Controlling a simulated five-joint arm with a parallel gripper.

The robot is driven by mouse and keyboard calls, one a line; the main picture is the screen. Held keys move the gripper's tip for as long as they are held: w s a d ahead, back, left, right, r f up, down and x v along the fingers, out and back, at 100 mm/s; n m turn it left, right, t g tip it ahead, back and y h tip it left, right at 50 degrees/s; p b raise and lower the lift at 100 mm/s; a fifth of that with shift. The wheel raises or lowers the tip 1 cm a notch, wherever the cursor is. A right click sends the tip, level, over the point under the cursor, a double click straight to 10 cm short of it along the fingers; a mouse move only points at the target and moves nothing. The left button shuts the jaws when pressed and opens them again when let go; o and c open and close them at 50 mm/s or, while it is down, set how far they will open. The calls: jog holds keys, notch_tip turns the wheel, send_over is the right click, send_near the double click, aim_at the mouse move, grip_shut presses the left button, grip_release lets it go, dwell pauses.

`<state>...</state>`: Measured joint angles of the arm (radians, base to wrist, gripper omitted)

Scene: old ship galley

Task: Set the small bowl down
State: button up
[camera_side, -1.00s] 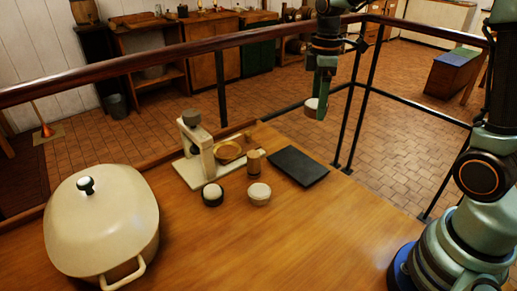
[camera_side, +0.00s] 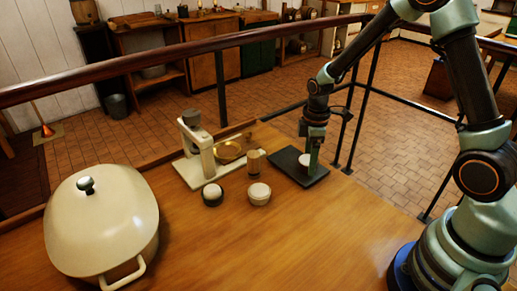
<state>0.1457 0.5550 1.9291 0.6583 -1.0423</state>
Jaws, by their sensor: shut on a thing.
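The small bowl (camera_side: 304,160) is pale and partly hidden behind the fingers of my gripper (camera_side: 309,158). My gripper points down over the black slab (camera_side: 287,168) and is shut on the bowl. The bowl is low over the slab, towards its right part. I cannot tell whether its base touches the slab.
Left of the slab stand a wooden cylinder (camera_side: 253,161), a white-topped pot (camera_side: 259,194) and a dark round jar (camera_side: 212,195). A large cream lidded pot (camera_side: 100,220) fills the left. The front middle of the table is clear.

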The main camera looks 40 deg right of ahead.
jog(key=shift+f, duration=0.3)
jog(key=shift+f, duration=0.1)
jog(key=o, duration=1.4)
notch_tip(320, 180, up, 12)
jog(key=r, duration=0.1)
jog(key=s+a+r+m+t, duration=0.5)
jog(key=s+r+m, duration=0.4)
jog(key=s+m, duration=0.1)
jog(key=shift+s+a+r+t, duration=0.3)
jog(key=shift+s+a, duration=0.1)
jog(key=shift+s, duration=0.1)
